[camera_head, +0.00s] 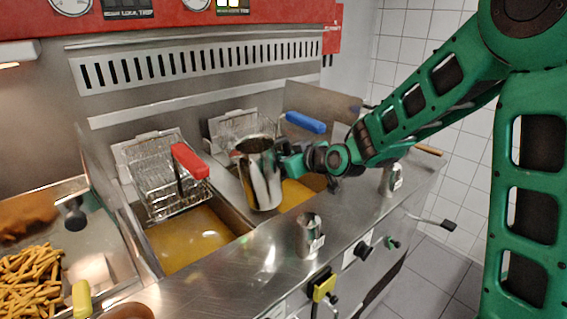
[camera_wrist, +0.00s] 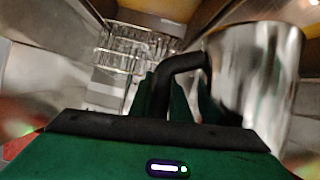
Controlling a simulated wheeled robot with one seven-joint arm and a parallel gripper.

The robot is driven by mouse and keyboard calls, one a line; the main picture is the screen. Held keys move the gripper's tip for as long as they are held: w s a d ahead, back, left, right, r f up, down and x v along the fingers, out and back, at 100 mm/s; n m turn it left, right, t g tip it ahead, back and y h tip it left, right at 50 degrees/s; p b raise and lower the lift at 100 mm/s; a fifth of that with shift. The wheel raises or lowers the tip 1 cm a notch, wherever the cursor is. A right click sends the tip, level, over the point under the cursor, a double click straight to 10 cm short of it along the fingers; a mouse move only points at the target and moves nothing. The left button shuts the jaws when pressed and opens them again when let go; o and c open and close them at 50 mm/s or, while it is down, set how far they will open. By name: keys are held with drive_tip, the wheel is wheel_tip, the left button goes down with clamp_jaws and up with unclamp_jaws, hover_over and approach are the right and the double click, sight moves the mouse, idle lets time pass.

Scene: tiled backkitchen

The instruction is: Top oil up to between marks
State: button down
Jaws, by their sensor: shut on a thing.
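My gripper (camera_head: 290,163) is shut on the dark handle of a shiny metal jug (camera_head: 262,178). It holds the jug roughly upright above the right fryer well, near its front left edge. The wrist view shows my gripper (camera_wrist: 178,100) around the black handle (camera_wrist: 180,68), with the jug (camera_wrist: 255,85) at the right. The right well's yellow oil (camera_head: 296,193) shows partly behind the jug. The left well holds yellow oil (camera_head: 188,238) in plain view. Level marks are not legible in either well, and the jug's contents cannot be seen.
A wire basket with a red handle (camera_head: 190,161) hangs over the left well; one with a blue handle (camera_head: 305,122) hangs behind the right. Metal canisters (camera_head: 309,236) (camera_head: 390,180) stand on the front ledge. Fries (camera_head: 30,280) lie in a tray at left.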

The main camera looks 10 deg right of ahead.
sight(256, 138)
drive_tip(key=a+r+n, duration=0.1)
drive_tip(key=r, duration=0.1)
drive_tip(key=s+a+r+n+t+h, duration=0.1)
drive_tip(key=n, duration=0.1)
drive_tip(key=s+a+r+n+t+h, duration=0.1)
drive_tip(key=r, duration=0.1)
drive_tip(key=shift+s+a+r, duration=0.2)
drive_tip(key=shift+a+r, duration=0.15)
drive_tip(key=shift+a, duration=0.05)
drive_tip(key=shift+s+a+r+n+t+h, duration=0.15)
drive_tip(key=shift+r+n+t+h, duration=0.1)
drive_tip(key=shift+n, duration=0.3)
drive_tip(key=shift+s+a+r+n+t+h, duration=0.15)
drive_tip(key=shift+n+t, duration=0.1)
drive_tip(key=shift+n, duration=0.3)
drive_tip(key=shift+s+a+r+n+t+h, duration=0.2)
drive_tip(key=shift+s+a+r+n+t, duration=0.15)
drive_tip(key=shift+a+r+n, duration=0.25)
drive_tip(key=shift+s+a+r+n+t+h, duration=0.2)
drive_tip(key=shift+s+a+r+n+t, duration=0.1)
drive_tip(key=shift+a+r+n, duration=0.3)
drive_tip(key=shift+d, duration=0.15)
drive_tip(key=shift+f, duration=0.1)
idle(0.6)
